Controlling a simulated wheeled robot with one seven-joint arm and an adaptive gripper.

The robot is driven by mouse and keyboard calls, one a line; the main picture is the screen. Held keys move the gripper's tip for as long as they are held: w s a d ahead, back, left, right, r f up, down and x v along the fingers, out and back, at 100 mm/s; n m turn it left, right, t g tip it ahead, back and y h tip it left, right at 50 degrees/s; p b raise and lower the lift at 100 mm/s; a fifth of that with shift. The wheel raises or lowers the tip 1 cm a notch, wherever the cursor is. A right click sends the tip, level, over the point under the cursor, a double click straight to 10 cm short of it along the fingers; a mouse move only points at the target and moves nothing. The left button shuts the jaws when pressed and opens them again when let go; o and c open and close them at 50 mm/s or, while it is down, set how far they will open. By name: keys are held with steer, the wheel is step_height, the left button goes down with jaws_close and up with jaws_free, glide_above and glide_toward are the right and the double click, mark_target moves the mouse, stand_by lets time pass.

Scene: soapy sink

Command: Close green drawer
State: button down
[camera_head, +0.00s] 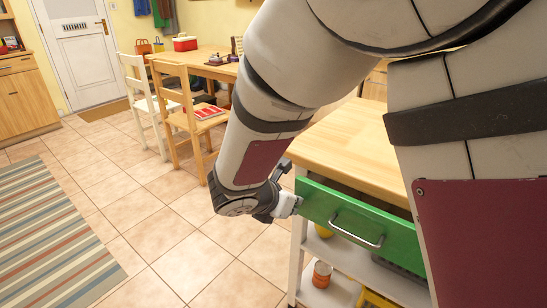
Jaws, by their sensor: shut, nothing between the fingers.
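The green drawer (357,222) is in the wooden-topped kitchen unit at the right of the head view. Its front has a grey bar handle (356,230). The front seems to stand out from under the top, with a dark gap above it, so the drawer looks partly open. My gripper (292,205) is shut and empty at the left end of the green front. It appears to touch or nearly touch that end; I cannot tell which. My arm hides part of the unit and the drawer's right end.
Below the drawer are open shelves with an orange jar (322,274) and a yellow item (373,299). A wooden chair (187,118), a white chair (142,95) and a table (205,60) stand behind. Tiled floor is clear left of my gripper, beside a striped rug (50,235).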

steer(key=w+d, duration=0.4)
steer(key=w, duration=0.1)
steer(key=shift+w+d, duration=0.15)
steer(key=shift+w, duration=0.1)
steer(key=shift+w+d, duration=0.1)
steer(key=shift+w+r, duration=0.1)
